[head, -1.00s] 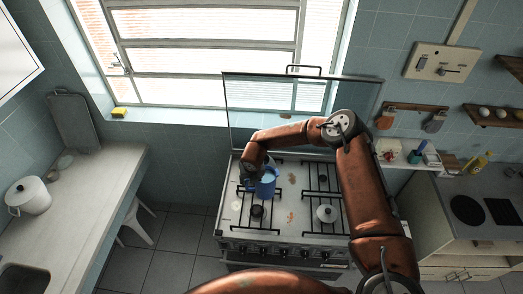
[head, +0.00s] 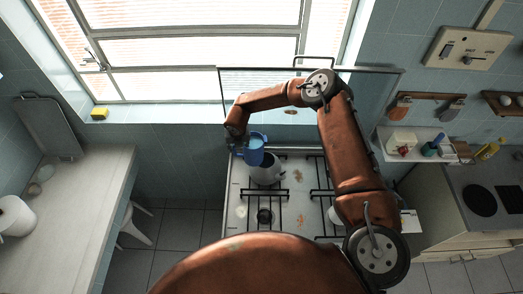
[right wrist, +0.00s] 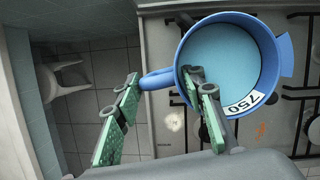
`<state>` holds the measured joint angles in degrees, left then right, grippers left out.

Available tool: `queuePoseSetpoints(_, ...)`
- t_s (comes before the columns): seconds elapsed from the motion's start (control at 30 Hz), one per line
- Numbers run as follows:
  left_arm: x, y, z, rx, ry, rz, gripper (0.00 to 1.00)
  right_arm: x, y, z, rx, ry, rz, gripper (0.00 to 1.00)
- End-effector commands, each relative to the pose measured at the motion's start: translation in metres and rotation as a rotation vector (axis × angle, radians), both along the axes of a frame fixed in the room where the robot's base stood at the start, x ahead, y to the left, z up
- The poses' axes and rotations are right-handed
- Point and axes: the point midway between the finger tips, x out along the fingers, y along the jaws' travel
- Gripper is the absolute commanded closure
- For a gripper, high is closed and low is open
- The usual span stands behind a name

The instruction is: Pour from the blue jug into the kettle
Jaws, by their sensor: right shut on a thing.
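The blue jug (head: 252,152) is held up over the left rear of the stove (head: 232,205). My right gripper (head: 236,140) is shut on its handle. In the right wrist view, the green-padded fingers (right wrist: 164,84) are either side of the handle, and the blue jug (right wrist: 275,62) looks roughly upright, with a "750" label and a light blue inside. I cannot tell the liquid level. The pale grey kettle (head: 266,174) stands on the stove, just right of and below the jug in the head view, partly covered by it. My left gripper is out of view.
The raised glass stove lid (head: 300,80) stands behind the burners. Left is a counter (head: 95,190) with a white pot (head: 14,215). The front left burner is free.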

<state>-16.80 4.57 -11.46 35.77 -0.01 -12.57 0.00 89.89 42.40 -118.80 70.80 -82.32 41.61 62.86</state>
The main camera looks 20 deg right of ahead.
Motion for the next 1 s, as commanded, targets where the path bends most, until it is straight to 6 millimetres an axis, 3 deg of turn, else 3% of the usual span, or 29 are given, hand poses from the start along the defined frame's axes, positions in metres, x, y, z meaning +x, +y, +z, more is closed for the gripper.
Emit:
queuePoseSetpoints(0.27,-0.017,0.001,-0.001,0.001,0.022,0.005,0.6,0.002,0.001,0.002,0.001,-0.003,0.001,1.0)
queuePoseSetpoints(0.83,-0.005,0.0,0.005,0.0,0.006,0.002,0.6,0.002,0.001,0.009,0.161,-0.04,-0.01,1.0)
queuePoseSetpoints(1.0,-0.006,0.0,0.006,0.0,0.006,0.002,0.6,0.002,-0.002,0.02,0.244,-0.067,-0.011,1.0)
